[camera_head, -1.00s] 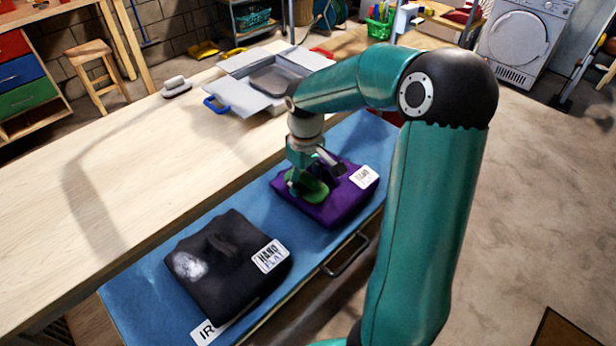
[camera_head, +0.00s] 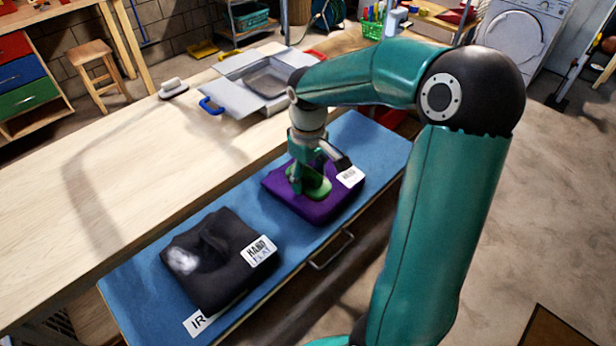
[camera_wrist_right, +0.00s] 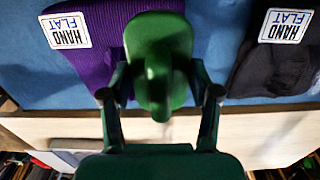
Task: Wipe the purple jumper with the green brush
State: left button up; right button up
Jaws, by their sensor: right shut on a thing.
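The purple jumper (camera_head: 330,206) lies folded on the blue mat, with a white label on its right side. It also shows in the right wrist view (camera_wrist_right: 97,62), its label reading HAND FLAT. My right gripper (camera_head: 308,186) is over the jumper, pointing down. In the right wrist view its two fingers (camera_wrist_right: 160,97) are shut on the handle of the green brush (camera_wrist_right: 158,38). The brush head (camera_head: 318,187) is at the jumper's top, seemingly against it; the exact contact is hidden. My left gripper is not in view.
A dark folded garment (camera_head: 205,275) with a whitish patch lies left on the blue mat (camera_head: 150,290). A grey open-flapped box (camera_head: 235,88) and a white-grey brush-like item (camera_head: 173,88) stand on the wooden bench (camera_head: 110,170). A drawer handle (camera_head: 332,250) juts out below the mat.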

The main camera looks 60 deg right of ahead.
aim_at(308, 168)
jog(key=shift+r+p, duration=1.05)
jog(key=shift+r, duration=0.6)
